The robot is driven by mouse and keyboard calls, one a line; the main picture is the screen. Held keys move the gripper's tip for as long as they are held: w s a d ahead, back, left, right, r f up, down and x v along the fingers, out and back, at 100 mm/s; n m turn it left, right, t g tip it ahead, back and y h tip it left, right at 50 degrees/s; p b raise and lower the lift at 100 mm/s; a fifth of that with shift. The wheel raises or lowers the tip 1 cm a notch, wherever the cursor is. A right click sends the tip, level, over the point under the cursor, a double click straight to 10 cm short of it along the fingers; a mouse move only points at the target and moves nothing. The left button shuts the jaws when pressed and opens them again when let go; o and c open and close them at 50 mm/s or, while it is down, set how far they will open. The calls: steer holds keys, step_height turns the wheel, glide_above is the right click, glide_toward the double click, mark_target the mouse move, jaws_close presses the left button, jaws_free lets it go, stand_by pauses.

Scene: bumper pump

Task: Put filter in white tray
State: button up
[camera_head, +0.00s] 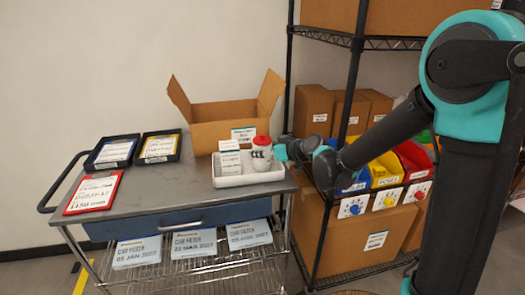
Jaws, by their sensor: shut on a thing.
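The filter looks like a white cylinder with a red top (262,156), upright at the right end of the white tray (250,178) on the metal cart. From this angle I cannot tell whether its base rests on the tray floor or is just above it. My gripper (274,153) reaches in from the right and is shut on the filter's side; its fingertips are mostly hidden. A white labelled card or box (230,165) stands in the tray to the left of the filter.
An open cardboard box (215,122) stands behind the tray. Two black bins (113,152) and a red-framed sheet (94,192) lie on the cart's left. A wire rack with cartons and coloured bins (385,168) stands to the right. The cart top's front middle is clear.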

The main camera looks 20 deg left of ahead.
steer(key=shift+f, duration=0.1)
steer(key=o, duration=1.7)
steer(key=shift+s+d+r, duration=0.1)
steer(key=shift+d+r, duration=0.1)
steer(key=shift+d, duration=0.05)
steer(key=v, duration=1.1)
steer(key=shift+s+d, duration=0.15)
steer(key=shift+s, duration=0.05)
steer(key=s+d+f+m+h, duration=0.4)
steer(key=d+f, duration=0.2)
steer(key=d, duration=0.5)
steer(key=s+d+f+m+g+h, duration=0.1)
steer(key=s+d+f+m+h, duration=0.3)
steer(key=d, duration=0.8)
steer(key=s+d+f+m+h, duration=0.4)
steer(key=s+d+f, duration=0.2)
steer(key=d, duration=0.6)
step_height(320, 180, down, 2)
steer(key=shift+d+f+m+g, duration=0.2)
steer(key=shift+m+g, duration=0.1)
steer(key=shift+g, duration=0.1)
